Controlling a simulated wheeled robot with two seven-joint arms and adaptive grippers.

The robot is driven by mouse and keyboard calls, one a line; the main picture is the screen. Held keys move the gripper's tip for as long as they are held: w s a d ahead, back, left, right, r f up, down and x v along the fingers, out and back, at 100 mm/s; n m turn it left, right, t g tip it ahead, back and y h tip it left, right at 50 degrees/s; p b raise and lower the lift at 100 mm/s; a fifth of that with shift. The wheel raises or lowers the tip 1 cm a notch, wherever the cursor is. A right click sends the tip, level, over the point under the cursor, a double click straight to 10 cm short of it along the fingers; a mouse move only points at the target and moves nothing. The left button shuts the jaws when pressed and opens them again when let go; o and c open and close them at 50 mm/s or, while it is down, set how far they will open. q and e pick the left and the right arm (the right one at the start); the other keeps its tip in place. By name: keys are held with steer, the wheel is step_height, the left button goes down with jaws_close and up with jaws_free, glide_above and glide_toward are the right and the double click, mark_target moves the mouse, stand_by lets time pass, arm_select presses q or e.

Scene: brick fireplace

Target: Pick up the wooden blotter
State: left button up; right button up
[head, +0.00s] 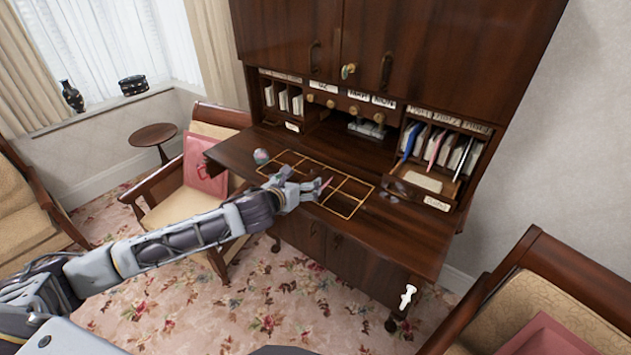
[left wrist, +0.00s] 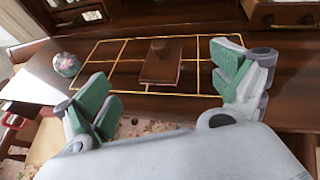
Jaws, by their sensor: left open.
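The wooden blotter, a small dark brown block with a knob on top (left wrist: 161,70), lies on the open desk surface inside a gold-lined grid in the left wrist view. In the head view my left gripper mostly hides it. My left gripper (head: 308,189) is over the front part of the desk. In the left wrist view its green-padded fingers (left wrist: 165,78) are spread wide, with the blotter beyond and between them. Nothing is held. My right gripper does not show.
A round glass paperweight (head: 261,157) sits left of the grid; it also shows in the left wrist view (left wrist: 66,64). Desk pigeonholes (head: 440,140) with papers stand behind. A chair with a pink cushion (head: 205,165) is at left, another chair (head: 540,300) at lower right.

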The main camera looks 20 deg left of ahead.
mark_target(314, 175)
arm_select(q)
steer(key=shift+m, duration=0.6)
steer(key=shift+s, duration=0.1)
steer(key=shift+p+x, duration=0.6)
steer(key=shift+x, duration=3.75)
steer(key=shift+p+x, duration=0.45)
steer(key=shift+x, duration=2.15)
steer(key=shift+s+d+f, duration=0.1)
steer(key=shift+f, duration=0.1)
